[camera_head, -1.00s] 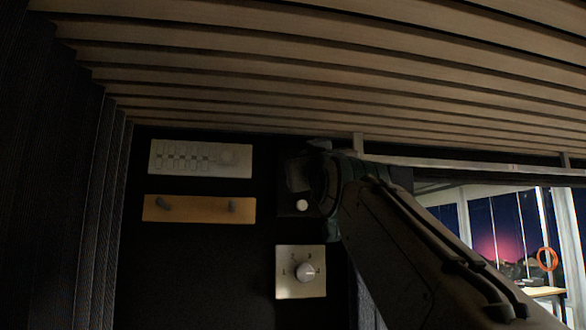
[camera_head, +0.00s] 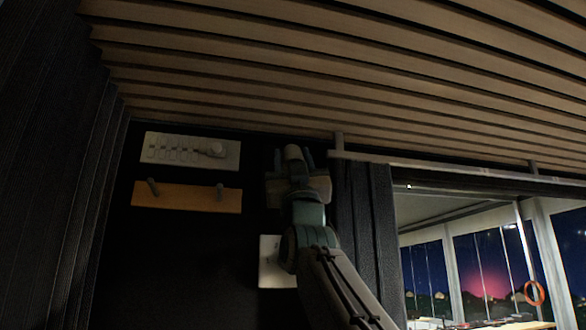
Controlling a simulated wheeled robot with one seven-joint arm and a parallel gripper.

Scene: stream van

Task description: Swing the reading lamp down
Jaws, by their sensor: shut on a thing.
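My gripper (camera_head: 293,160) is raised against the dark wall, just below the slatted ceiling, with its fingers pointing up. It is shut on a short, pale, rounded piece (camera_head: 292,153) between its two fingers, which looks like the head of the reading lamp. The lamp's mount and the rest of its arm are hidden behind my gripper and wrist, so I cannot tell how far the lamp is swung.
A pale panel with sliders (camera_head: 190,151) and a wooden peg rail (camera_head: 187,197) are on the wall to the left. A dial plate (camera_head: 270,270) is partly behind my wrist. A dark curtain (camera_head: 365,215) and a window opening with a rail (camera_head: 450,172) lie right.

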